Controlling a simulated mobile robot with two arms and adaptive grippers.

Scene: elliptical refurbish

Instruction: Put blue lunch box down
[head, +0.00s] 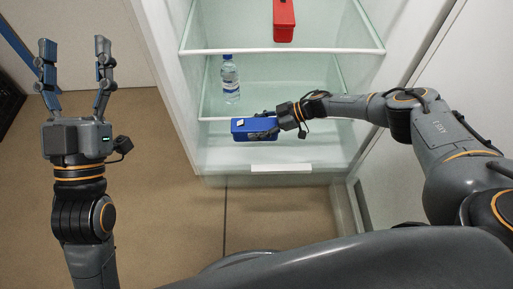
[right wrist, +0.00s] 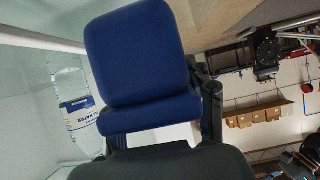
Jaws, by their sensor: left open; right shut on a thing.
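The blue lunch box (head: 240,131) is in my right gripper (head: 268,128), in front of the lower part of the open fridge in the head view. The right gripper is shut on it. In the right wrist view the blue lunch box (right wrist: 137,55) fills the upper middle, with a dark finger (right wrist: 211,110) beside it. Whether the box touches a shelf cannot be told. My left gripper (head: 75,70) is open and empty, raised at the left over the floor, well away from the box.
A fridge with glass shelves (head: 290,48) stands open. A water bottle (head: 230,80) stands on the middle shelf behind the box; it also shows in the right wrist view (right wrist: 80,118). A red box (head: 284,20) sits on the upper shelf. The middle shelf's right side is clear.

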